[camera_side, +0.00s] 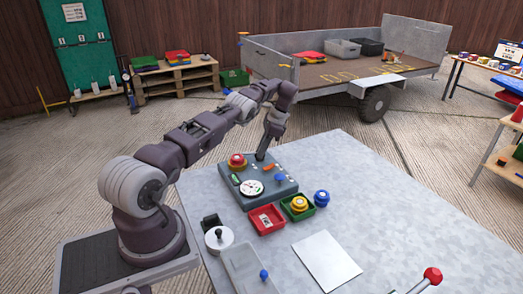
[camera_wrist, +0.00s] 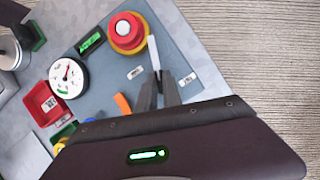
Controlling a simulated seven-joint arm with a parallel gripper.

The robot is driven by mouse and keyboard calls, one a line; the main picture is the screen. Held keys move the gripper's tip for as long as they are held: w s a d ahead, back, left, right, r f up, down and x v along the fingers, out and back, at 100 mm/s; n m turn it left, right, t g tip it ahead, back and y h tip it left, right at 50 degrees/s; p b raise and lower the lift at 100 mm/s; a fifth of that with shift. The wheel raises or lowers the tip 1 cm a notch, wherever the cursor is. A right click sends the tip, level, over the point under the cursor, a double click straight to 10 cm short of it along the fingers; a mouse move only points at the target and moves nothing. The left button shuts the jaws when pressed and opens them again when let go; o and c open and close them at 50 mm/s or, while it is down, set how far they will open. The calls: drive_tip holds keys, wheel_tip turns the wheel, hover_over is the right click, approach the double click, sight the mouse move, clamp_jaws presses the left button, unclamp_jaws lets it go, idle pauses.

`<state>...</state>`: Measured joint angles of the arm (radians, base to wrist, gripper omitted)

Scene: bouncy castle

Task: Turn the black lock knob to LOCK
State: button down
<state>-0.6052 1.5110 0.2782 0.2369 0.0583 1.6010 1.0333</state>
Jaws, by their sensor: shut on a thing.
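A grey-blue control panel (camera_side: 285,190) sits on the metal table and also fills much of the wrist view (camera_wrist: 110,90). My gripper (camera_side: 261,157) points down at the panel's far edge. In the wrist view my gripper's dark fingers (camera_wrist: 160,88) are shut on the knob, whose black body is mostly hidden between them. A white bar (camera_wrist: 153,52) shows just beyond the fingertips. Small white labels (camera_wrist: 136,72) and (camera_wrist: 187,79) lie on either side of the fingers; their words are too small to read surely.
The panel carries a red button on a yellow base (camera_wrist: 125,32), a white dial gauge (camera_wrist: 67,77) and an orange piece (camera_wrist: 123,103). A red tray (camera_side: 267,220) and a green tray (camera_side: 298,207) stand in front.

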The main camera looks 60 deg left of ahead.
drive_tip(key=shift+d, duration=0.1)
idle(0.3)
drive_tip(key=c, duration=1.5)
unclamp_jaws()
wheel_tip(320, 180, up, 10)
